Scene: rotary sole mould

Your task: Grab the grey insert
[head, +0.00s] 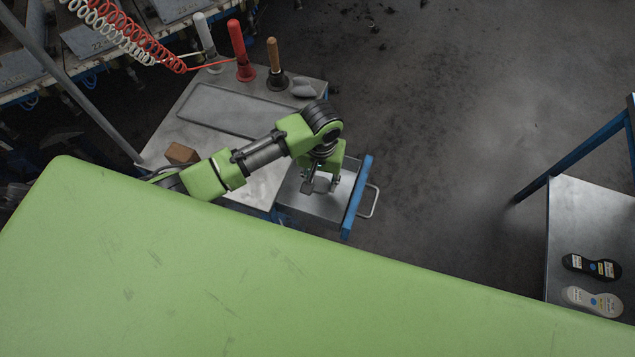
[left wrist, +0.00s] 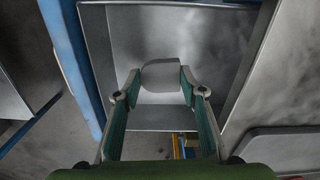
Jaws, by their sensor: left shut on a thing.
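The grey insert (left wrist: 160,75) shows in the left wrist view as a small pale grey piece with a rounded edge, between the fingertips of my left gripper (left wrist: 159,82). The gripper is shut on it. In the head view my left gripper (head: 321,186) points down into the open metal drawer (head: 325,206) with the blue front (head: 357,198). There the fingers and arm partly hide the insert. I cannot tell whether it still touches the drawer floor. My right gripper is not in view.
The metal table (head: 262,186) beside the drawer holds a tray (head: 235,109), a brown block (head: 181,153), grey pieces (head: 303,87) and white, red (head: 241,52) and brown-topped upright tools. Soles (head: 592,267) lie on a right-hand table. The floor between is clear.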

